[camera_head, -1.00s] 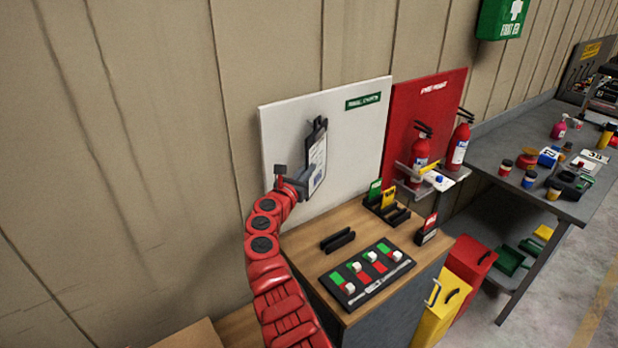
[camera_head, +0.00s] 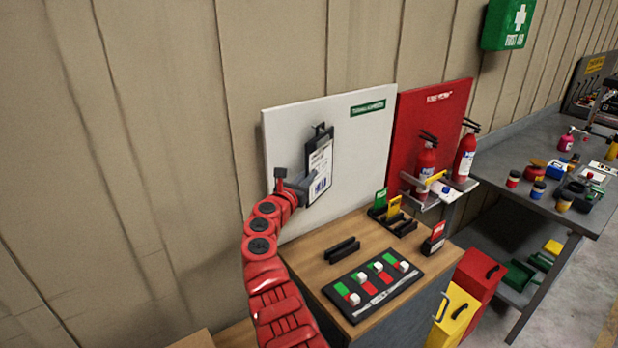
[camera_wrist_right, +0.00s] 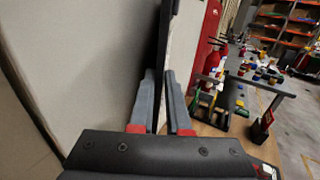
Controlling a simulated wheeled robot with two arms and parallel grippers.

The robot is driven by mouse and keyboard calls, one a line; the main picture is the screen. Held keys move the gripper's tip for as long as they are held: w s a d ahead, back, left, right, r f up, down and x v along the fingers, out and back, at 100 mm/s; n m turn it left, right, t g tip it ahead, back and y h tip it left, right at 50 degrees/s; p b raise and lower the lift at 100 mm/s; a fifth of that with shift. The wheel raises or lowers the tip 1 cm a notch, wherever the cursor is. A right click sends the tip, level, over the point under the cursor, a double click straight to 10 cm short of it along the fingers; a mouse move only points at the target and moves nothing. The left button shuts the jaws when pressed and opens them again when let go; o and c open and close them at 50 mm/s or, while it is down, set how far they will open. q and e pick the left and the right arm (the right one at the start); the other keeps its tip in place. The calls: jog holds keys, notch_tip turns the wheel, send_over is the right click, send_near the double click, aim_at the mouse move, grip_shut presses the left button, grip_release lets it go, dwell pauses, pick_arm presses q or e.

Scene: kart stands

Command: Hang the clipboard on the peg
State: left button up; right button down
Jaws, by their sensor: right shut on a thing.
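The clipboard (camera_head: 320,172), dark with a white printed sheet, is upright and slightly tilted in front of the white board (camera_head: 365,150). My right gripper (camera_head: 306,186) is shut on its left edge. In the right wrist view, the fingers (camera_wrist_right: 161,102) pinch the clipboard (camera_wrist_right: 166,50), seen nearly edge-on. A small dark piece shows at the clipboard's top in the head view; I cannot tell clip from peg there, nor whether the clipboard hangs on the peg. My left gripper is not in view.
Below the board is a wooden cabinet top (camera_head: 310,262) with a black holder (camera_head: 342,250) and a dark tray (camera_head: 372,285) of coloured tiles. A red panel (camera_head: 438,115) with fire extinguishers (camera_head: 425,163) stands to the right. A grey workbench (camera_head: 500,160) is beyond.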

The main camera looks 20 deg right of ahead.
jog(key=shift+a, duration=0.15)
jog(key=c, duration=0.8)
grip_release()
jog(key=shift+w+f, duration=0.15)
jog(key=shift+w, duration=0.05)
jog(key=shift+s, duration=0.1)
